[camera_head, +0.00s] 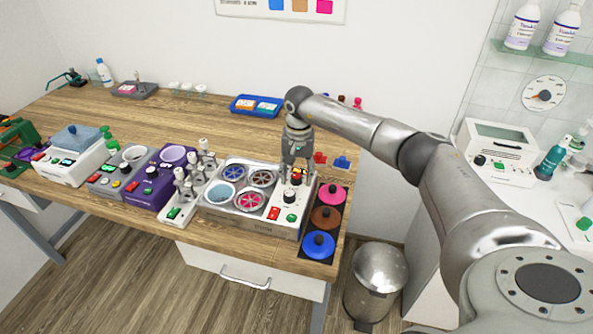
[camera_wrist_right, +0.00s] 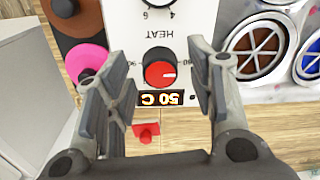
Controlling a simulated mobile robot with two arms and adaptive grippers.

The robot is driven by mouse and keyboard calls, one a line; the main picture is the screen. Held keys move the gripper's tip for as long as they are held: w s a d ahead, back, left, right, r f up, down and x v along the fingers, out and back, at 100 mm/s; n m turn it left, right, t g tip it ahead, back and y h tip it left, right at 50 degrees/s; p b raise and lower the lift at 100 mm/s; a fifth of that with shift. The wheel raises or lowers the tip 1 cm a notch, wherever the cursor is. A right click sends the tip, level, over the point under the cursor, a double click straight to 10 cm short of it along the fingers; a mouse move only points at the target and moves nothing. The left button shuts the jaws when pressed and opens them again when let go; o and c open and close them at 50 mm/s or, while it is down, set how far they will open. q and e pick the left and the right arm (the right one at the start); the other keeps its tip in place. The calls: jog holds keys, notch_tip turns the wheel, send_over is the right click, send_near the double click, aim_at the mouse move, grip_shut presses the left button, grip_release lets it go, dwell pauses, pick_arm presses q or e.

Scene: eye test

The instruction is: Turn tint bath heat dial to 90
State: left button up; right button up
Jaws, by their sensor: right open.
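The tint bath (camera_head: 250,222) is a white unit with several round wells, standing near the table's front right. Its heat dial (camera_wrist_right: 160,74) is a round knob with a red face under the upside-down word HEAT. A pale pointer mark on it points right in the wrist view. The display (camera_wrist_right: 161,98) beside it reads 50 C, upside down. My right gripper (camera_head: 297,174) is over the bath's control panel. In the wrist view the right gripper (camera_wrist_right: 160,82) is open, one finger on each side of the heat dial, with gaps showing. The left gripper is out of view.
Another dial (camera_head: 290,197) sits nearer the panel's front, with red and green buttons beside it. Pink, brown and blue lidded pots (camera_head: 318,244) stand right of the bath. A stand with several white-topped pieces (camera_head: 187,190) is close on its left. The table behind is mostly clear.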

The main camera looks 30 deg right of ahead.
jog(key=shift+f, duration=0.1)
jog(key=c, duration=1.1)
jog(key=shift+o, duration=0.2)
